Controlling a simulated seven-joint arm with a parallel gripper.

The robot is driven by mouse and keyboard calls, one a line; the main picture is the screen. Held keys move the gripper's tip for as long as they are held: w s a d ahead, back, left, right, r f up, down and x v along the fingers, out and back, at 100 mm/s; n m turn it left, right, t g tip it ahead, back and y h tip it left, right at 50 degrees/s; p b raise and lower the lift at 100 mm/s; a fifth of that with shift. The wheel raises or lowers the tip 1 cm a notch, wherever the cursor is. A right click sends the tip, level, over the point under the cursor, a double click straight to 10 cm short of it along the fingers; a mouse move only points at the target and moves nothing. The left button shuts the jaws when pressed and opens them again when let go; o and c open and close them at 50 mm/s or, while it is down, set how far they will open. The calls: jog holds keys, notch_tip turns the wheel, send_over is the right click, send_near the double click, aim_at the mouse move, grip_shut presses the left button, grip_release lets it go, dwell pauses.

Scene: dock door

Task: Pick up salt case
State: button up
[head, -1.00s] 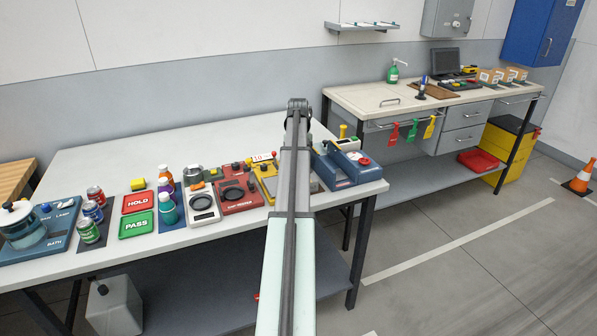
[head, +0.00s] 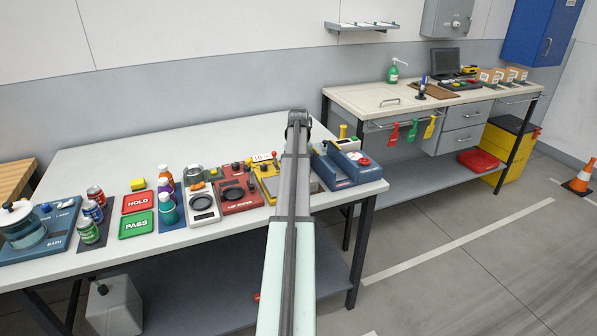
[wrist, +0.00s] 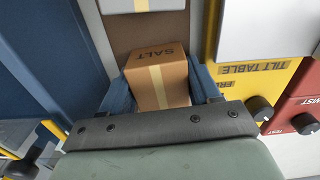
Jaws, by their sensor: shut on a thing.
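The salt case (wrist: 163,80) is a brown cardboard box with a pale tape strip and the word SALT on it, seen upside down in the wrist view. My gripper (wrist: 158,88) has a blue finger on each side of the case and is shut on it. The lower part of the case is hidden behind the dark bar of my gripper. In the head view my arm covers the case and the fingers.
The yellow tilt table unit (wrist: 258,80) and a red tester (wrist: 300,105) stand close on the right in the wrist view. A blue machine (head: 347,165) stands right of my arm on the white table (head: 130,160). The table's back half is mostly clear.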

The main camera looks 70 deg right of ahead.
notch_tip(320, 180, up, 9)
jog(key=shift+d+f, duration=0.1)
jog(key=shift+s+r, duration=0.15)
jog(key=shift+r, duration=0.2)
jog(key=s+d+r+m, duration=0.2)
jog(key=s+d+m, duration=0.1)
jog(key=s+m, duration=1.35)
jog(key=shift+w+a+f+m, duration=0.1)
jog(key=shift+w+f+m, duration=0.35)
jog(key=shift+f, duration=1.05)
jog(key=shift+w+f+m, duration=0.3)
jog(key=shift+w+f, duration=0.15)
jog(key=shift+f, duration=1.1)
jog(key=shift+w+a+f+m, duration=0.1)
jog(key=shift+w+f+m, duration=0.35)
jog(key=shift+f, duration=1.05)
jog(key=shift+f, duration=0.1)
